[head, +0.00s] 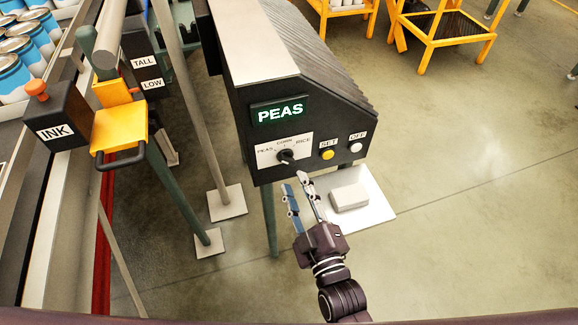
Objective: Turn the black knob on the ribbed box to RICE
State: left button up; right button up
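The dark ribbed box (331,108) stands on a post in the middle of the head view, with its labelled front towards me. Its lit display (280,111) reads PEAS. The small black knob (286,156) sits on a white dial plate (265,154) marked PEAS, CORN and RICE. The knob's exact pointing is too small to tell. My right gripper (295,181) is just below the knob, its fingers pointing up towards it. The fingers are apart with nothing between them, and they look clear of the knob. My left gripper is not in view.
A yellow SET button (327,155) and a white OFF button (356,147) are right of the knob. A pale block (350,197) lies below on a white plate. An INK box (61,123) and a yellow bracket (119,128) stand left.

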aim_at(287, 163)
jog(key=shift+x, duration=3.15)
jog(key=shift+d, duration=0.1)
jog(key=shift+c, duration=0.6)
grip_shut()
